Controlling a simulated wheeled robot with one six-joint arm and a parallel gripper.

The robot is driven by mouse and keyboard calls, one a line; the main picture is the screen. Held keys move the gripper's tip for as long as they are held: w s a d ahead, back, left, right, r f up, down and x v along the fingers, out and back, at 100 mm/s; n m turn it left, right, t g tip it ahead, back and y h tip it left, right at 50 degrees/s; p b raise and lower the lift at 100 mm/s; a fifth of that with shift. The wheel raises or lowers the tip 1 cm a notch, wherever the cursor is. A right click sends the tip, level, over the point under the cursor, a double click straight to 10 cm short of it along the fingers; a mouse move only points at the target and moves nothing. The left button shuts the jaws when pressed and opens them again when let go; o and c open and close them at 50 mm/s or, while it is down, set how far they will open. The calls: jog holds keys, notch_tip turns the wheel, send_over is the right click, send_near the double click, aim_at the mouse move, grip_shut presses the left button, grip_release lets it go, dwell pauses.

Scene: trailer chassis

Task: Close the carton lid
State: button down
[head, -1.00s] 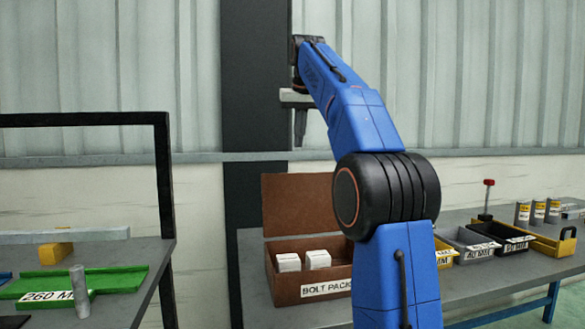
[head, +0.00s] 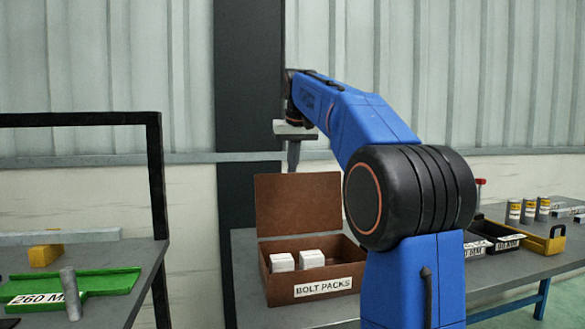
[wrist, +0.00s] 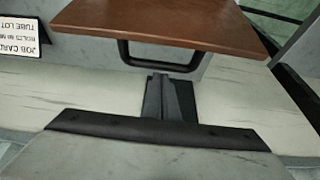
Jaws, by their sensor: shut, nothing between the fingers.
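The brown carton (head: 286,291), labelled BOLT PACKS, stands on the grey bench with white packs (head: 297,261) inside. Its brown lid (head: 298,203) stands up at the back, open. My gripper (head: 293,168) points down, its tips at about the height of the lid's top edge in the head view. In the wrist view the lid (wrist: 160,25) is a brown panel with a dark loop handle (wrist: 160,66) at its near edge.
The grey bench (head: 335,318) runs right, with dark bins (head: 492,236), a yellow tray (head: 545,243) and several cans. A dark post (head: 236,110) and wall stand behind. A left bench carries a green tray (head: 95,284). A card (wrist: 20,38) shows in the wrist view.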

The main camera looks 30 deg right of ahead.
jog(key=shift+s, duration=0.25)
dwell(0.3)
